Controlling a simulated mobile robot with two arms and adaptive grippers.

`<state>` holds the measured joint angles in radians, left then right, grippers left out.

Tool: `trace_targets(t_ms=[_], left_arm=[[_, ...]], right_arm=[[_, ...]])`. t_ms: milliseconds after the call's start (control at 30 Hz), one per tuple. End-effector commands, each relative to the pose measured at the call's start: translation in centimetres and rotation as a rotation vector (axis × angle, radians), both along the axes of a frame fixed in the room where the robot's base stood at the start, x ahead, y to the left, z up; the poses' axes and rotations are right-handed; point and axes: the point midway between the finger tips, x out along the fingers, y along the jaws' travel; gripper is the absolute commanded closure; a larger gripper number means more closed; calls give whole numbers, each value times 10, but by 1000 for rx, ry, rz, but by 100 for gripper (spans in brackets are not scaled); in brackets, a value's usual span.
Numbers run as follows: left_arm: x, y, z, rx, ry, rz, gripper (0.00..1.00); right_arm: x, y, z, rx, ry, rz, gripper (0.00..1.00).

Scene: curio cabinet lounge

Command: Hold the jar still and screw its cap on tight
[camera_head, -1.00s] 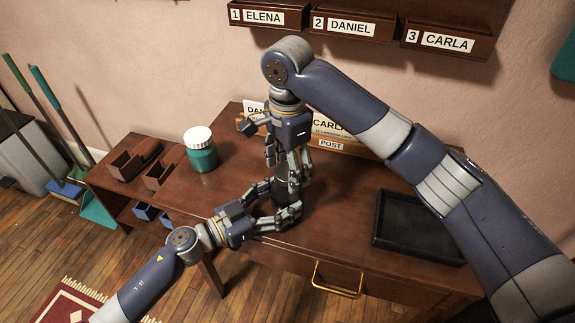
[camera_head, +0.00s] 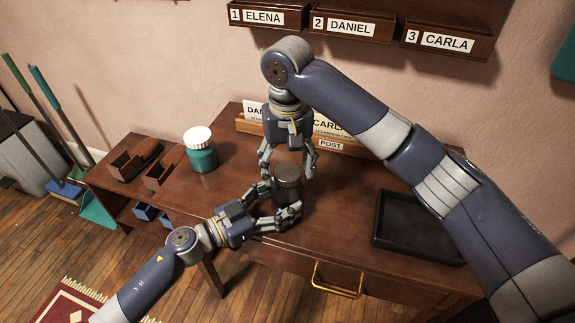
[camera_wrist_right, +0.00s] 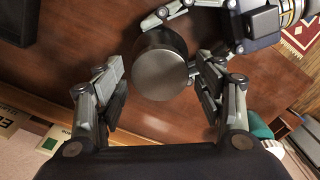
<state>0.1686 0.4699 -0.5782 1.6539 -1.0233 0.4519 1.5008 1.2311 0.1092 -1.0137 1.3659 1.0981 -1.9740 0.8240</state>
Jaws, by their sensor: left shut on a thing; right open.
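A dark jar (camera_head: 287,195) with a dark grey metallic cap (camera_head: 287,173) stands upright on the brown desk. My left gripper (camera_head: 279,203) is shut around the jar's body from the left. My right gripper (camera_head: 287,165) points down from above, open, with its fingers on either side of the cap. In the right wrist view the round cap (camera_wrist_right: 160,62) lies between and beyond the open fingertips, with a gap to the left finger; whether the right finger touches it is hard to tell. The cap sits on the jar; its thread is hidden.
A teal jar with a white lid (camera_head: 201,149) stands on the desk to the left. A black tray (camera_head: 415,228) lies at the right. A post rack with cards (camera_head: 330,145) stands behind. Small wooden boxes (camera_head: 137,163) are at the far left.

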Motion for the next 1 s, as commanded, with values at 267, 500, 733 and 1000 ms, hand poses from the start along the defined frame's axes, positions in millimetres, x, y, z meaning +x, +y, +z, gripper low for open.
trace_targets(t_ms=[267,500,733,1000], left_arm=[[0,0,0,0,1,0,77],[0,0,0,0,1,-1,77],[0,0,0,0,1,-1,77],[0,0,-1,0,1,-1,77]], right_arm=[[0,0,0,0,0,343,37],[0,-1,0,0,1,636,37],[0,-1,0,0,0,761,37],[1,-1,0,-1,0,1039,37]])
